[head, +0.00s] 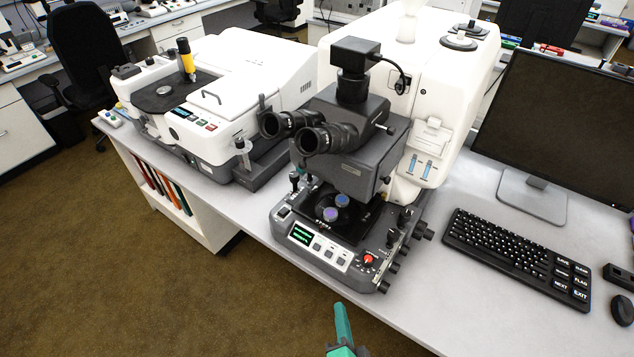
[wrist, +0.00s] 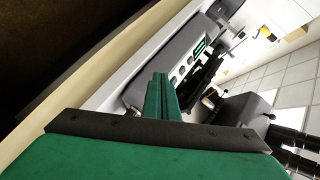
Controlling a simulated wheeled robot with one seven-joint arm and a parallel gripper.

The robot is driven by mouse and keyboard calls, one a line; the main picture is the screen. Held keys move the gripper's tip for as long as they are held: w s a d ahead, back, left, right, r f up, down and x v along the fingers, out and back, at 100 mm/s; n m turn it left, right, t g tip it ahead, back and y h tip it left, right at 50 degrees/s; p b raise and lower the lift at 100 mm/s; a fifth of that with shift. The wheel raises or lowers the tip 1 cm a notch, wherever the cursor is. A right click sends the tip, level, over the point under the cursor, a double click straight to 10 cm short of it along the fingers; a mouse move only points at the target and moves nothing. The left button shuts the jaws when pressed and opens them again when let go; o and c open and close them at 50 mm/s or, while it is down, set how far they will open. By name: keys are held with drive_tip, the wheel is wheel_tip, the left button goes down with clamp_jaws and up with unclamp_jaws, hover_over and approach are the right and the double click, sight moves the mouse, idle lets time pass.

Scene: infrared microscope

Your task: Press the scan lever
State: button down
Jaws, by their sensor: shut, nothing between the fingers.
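The infrared microscope (head: 350,160) stands on the bench, with black eyepieces above a dark base. Its front panel (head: 318,246) has a small green-text screen, several buttons and a red knob (head: 368,259). Small black levers stand at the base's left (head: 295,180) and right (head: 404,217); I cannot tell which is the scan lever. My green gripper (head: 340,308) is shut and empty in front of the bench edge, apart from the microscope. In the wrist view its fingers (wrist: 160,82) point toward the tilted front panel (wrist: 185,68).
A keyboard (head: 515,258), monitor (head: 560,125) and mouse (head: 622,310) are on the bench to the right. Bare bench top (head: 430,290) shows right of the base. The brown floor (head: 120,270) is clear at front left.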

drive_tip(key=w+d+r+m+t+y, duration=0.1)
drive_tip(key=w+d+r+m+y, duration=0.15)
drive_tip(key=w+r, duration=0.5)
wheel_tip(320, 180, up, 20)
drive_tip(key=d+n+g+y, duration=0.1)
drive_tip(key=n+y, duration=0.4)
drive_tip(key=y, duration=0.5)
drive_tip(key=shift+w+d, duration=0.2)
drive_tip(key=shift+d, duration=0.1)
drive_tip(key=shift+r+y, duration=0.1)
drive_tip(key=shift+y, duration=0.15)
drive_tip(key=x, duration=1.4)
